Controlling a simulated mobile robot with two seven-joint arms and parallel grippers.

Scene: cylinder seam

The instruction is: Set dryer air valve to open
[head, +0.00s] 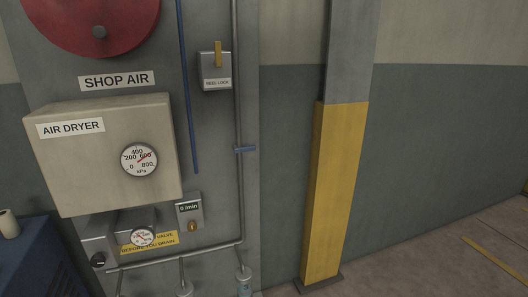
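The air dryer (75,165) is a beige box marked AIR DRYER on a grey panel at the left, with a round kPa gauge (139,159) on its front. A thin grey vertical pipe (239,200) runs right of it. A small blue handle (245,149) sits crosswise on this pipe, and looks like a valve lever; no label naming it shows. A small display (188,208) below the dryer seems to read 0 l/min. Neither of my grippers is in view.
A yellow-and-grey post (335,190) stands right of the panel. A smaller gauge (142,237) and a partly hidden yellow label (163,239) sit under the dryer. A REEL LOCK box (215,70) is above the blue handle. A blue cabinet (35,265) stands lower left. Floor at right is clear.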

